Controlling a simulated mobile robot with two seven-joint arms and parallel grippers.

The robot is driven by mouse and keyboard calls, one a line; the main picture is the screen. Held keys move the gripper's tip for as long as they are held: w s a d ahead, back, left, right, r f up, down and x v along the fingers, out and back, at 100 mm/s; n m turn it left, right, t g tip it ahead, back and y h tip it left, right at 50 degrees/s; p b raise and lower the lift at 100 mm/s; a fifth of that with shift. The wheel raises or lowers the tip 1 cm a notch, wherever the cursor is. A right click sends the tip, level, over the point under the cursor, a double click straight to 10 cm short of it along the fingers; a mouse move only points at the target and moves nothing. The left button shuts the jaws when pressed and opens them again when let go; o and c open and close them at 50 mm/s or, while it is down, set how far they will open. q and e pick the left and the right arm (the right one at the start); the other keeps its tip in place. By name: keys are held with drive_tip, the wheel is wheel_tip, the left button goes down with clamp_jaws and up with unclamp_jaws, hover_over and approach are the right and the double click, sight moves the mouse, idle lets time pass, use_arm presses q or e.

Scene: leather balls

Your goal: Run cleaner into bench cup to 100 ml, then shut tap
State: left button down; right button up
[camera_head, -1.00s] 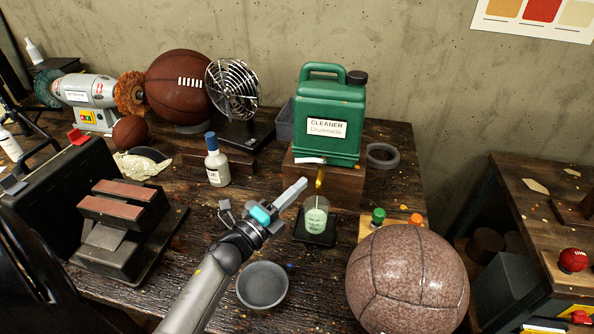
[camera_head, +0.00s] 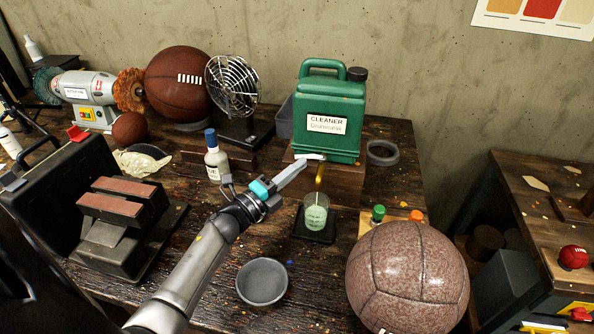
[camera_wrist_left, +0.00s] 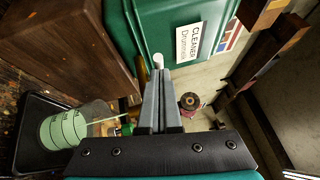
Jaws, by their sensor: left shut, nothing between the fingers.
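The green cleaner can (camera_head: 330,110) stands on a wooden block, with a brass tap (camera_head: 320,176) and a white lever (camera_head: 314,157) at its front. The clear bench cup (camera_head: 316,212) stands on a black pad (camera_head: 316,238) below the tap and holds pale green liquid. In the left wrist view, a thin pale green line, like a stream, runs into the cup (camera_wrist_left: 65,128). My left gripper (camera_head: 304,163) is shut and empty, its tips at the white lever's left end; I cannot tell whether they touch. The lever also shows beyond the fingertips (camera_wrist_left: 158,62). The cup's marks are unreadable.
A speckled brown ball (camera_head: 408,278) stands front right, near green and orange buttons (camera_head: 378,213). A white bottle with a blue cap (camera_head: 216,162) and a wire fan (camera_head: 234,88) stand left of the can.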

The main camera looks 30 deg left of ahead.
use_arm(q)
drive_tip(key=a+m+h+b, duration=0.1)
drive_tip(key=w+g+h+b, duration=0.1)
drive_tip(key=h, duration=0.1)
drive_tip(key=shift+a+m, duration=0.35)
drive_tip(key=shift+m, duration=0.05)
use_arm(e)
wheel_tip(320, 180, down, 3)
use_arm(q)
drive_tip(key=shift+f+b, duration=0.1)
drive_tip(key=shift+b, duration=0.2)
